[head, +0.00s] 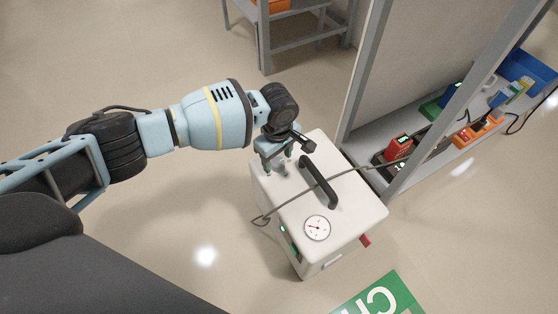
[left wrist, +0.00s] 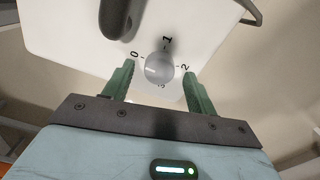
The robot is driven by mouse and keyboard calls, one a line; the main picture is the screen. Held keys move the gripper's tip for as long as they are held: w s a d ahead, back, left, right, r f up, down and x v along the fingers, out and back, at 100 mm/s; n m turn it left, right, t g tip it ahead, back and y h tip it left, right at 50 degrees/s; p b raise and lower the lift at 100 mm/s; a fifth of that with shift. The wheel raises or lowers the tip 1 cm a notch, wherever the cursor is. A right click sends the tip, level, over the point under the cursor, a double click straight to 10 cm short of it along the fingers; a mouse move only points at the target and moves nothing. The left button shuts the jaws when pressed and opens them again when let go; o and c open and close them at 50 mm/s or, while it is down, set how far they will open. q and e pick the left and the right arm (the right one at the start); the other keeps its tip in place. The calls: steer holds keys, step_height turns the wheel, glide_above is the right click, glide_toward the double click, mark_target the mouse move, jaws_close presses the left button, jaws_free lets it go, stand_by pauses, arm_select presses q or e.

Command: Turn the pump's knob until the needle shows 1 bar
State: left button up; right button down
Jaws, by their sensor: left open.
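The pump (head: 350,215) is a white box on the floor in the head view. Its round gauge (head: 317,228) has a white face and a small red needle; its numbers are too small to read. My left gripper (head: 277,167) is over the pump's far left top corner, pointing down. In the left wrist view, the grey round knob (left wrist: 159,66) lies between the two green fingers of my open left gripper (left wrist: 158,76), with a visible gap on each side. Marks 0, 1 and 2 are printed around the knob. My right gripper is not in view.
A black handle (head: 319,182) arches over the pump's top beside my gripper. A grey cable (head: 340,173) crosses the pump towards the shelf (head: 365,147), which holds a red device (head: 398,148) and other items. A green floor sign (head: 382,296) lies in front.

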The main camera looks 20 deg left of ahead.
arm_select(q)
steer(key=shift+f, duration=0.6)
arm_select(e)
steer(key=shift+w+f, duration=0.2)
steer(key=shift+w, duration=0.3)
arm_select(q)
steer(key=c, duration=1)
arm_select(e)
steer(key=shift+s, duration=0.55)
arm_select(q)
steer(key=shift+r, duration=0.1)
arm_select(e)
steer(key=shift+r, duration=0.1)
